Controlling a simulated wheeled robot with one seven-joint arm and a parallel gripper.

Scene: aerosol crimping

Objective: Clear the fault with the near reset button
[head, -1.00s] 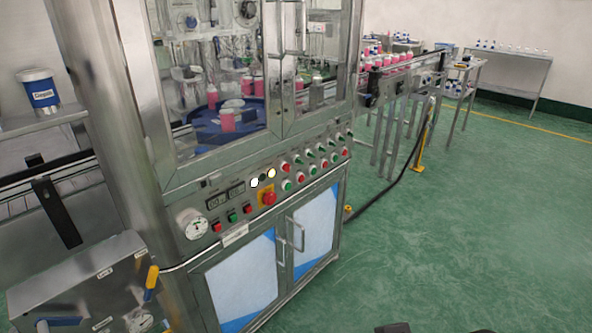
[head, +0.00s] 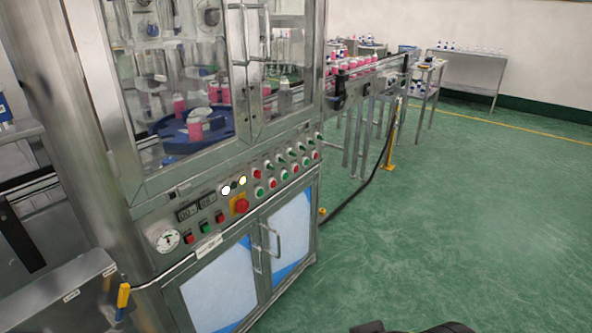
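The control panel (head: 210,210) runs across the machine's front below the glass doors. At its left are a red button (head: 188,239), a green button (head: 206,228) and another red button (head: 220,218). A red mushroom button (head: 241,206) sits on a yellow plate to their right. A white lamp (head: 226,190) and a yellow lamp (head: 243,181) look lit above it. Several small red and green buttons and switches fill the panel's right part. The lettering is too small to tell which button is the reset. My gripper is not visible; only dark parts of me show at the bottom edge.
Cabinet doors with a handle (head: 262,246) lie below the panel. A grey box with a yellow-handled lever (head: 123,296) stands at lower left. A conveyor with pink bottles (head: 350,66) extends behind. The green floor (head: 450,210) at right is clear.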

